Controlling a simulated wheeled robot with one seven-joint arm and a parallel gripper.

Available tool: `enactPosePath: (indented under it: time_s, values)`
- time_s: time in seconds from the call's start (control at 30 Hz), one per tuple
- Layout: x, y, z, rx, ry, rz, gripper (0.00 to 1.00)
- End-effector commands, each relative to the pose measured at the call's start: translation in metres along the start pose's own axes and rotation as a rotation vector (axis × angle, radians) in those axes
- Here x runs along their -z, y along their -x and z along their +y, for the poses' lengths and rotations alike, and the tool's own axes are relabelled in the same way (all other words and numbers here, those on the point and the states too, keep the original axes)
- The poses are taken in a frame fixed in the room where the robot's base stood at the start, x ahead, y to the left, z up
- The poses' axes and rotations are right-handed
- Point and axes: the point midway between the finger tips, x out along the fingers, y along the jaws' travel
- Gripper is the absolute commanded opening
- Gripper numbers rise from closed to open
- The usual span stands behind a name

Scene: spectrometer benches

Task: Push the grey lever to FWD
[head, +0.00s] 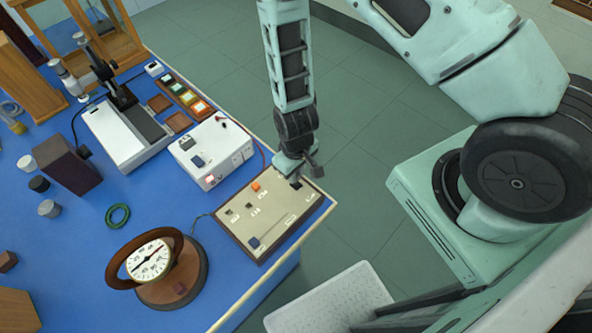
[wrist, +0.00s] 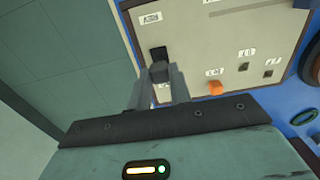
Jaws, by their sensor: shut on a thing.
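The control panel (head: 285,208), a beige board in a brown frame, lies at the blue bench's right edge in the head view. It also fills the upper part of the wrist view (wrist: 205,35). The grey lever (wrist: 160,70) rises by a dark slot at the panel's edge. My gripper (wrist: 159,78) is shut on the lever, one finger on each side. In the head view my gripper (head: 297,177) covers most of the lever at the panel's far right end.
An orange button (wrist: 215,88) and small black switches sit beside the lever. A white box (head: 215,150) stands behind the panel. A round dial instrument (head: 150,261) stands at the front left. Open green floor lies beyond the bench's right edge.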

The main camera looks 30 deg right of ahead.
Motion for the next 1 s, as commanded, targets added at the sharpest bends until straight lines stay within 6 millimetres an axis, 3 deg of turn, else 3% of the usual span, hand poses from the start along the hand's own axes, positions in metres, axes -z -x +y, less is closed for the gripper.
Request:
enactPosePath:
  time_s: [1.0]
  values:
    - [0.037, -0.01, 0.001, -0.001, 0.0, -0.471, 0.0]
